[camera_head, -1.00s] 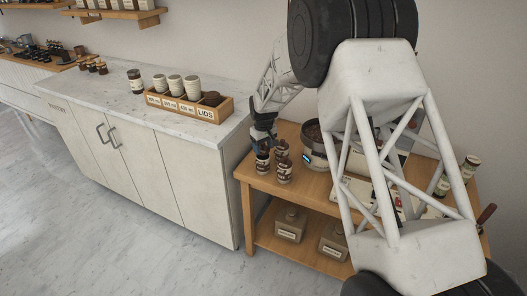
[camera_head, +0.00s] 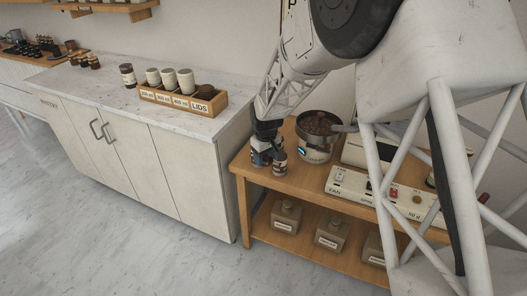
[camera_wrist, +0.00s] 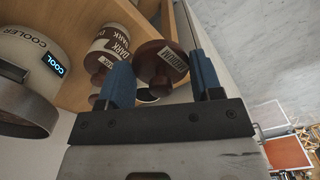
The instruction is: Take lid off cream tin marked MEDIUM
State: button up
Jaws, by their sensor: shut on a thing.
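The brown lid with a MEDIUM label (camera_wrist: 162,64) is between the two blue fingers of my gripper (camera_wrist: 163,82) in the wrist view. My gripper is shut on this lid. The tin's body is mostly hidden, so I cannot tell whether the lid still rests on it. A cream tin marked DARK (camera_wrist: 108,42), with a brown lid, stands beside it to the left. In the head view my gripper (camera_head: 264,152) is low among the tins at the left end of the wooden cart. A tin (camera_head: 280,163) stands just right of it; its label is too small to read.
The round cooler (camera_head: 316,142) stands right of the tins, and shows in the wrist view (camera_wrist: 28,62). A white switch panel (camera_head: 375,193) lies further right on the cart (camera_head: 300,187). The marble counter (camera_head: 105,90) at left carries a LIDS caddy (camera_head: 205,107).

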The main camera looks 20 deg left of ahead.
jog(key=shift+s+d+r, duration=0.1)
jog(key=shift+s+d, duration=0.7)
jog(key=shift+s, duration=0.3)
jog(key=shift+w, duration=0.1)
jog(key=shift+w+a, duration=0.45)
jog(key=shift+w, duration=0.15)
jog(key=w+a+f, duration=0.1)
jog(key=w+a, duration=0.5)
jog(key=w, duration=0.4)
jog(key=w+a+f, duration=0.2)
jog(key=w+a, duration=0.5)
jog(key=w, duration=0.4)
jog(key=shift+a+m, duration=0.2)
jog(key=shift+m, duration=0.2)
jog(key=shift+f, duration=0.1)
jog(key=shift+f, duration=3.15)
jog(key=shift+f, duration=1.85)
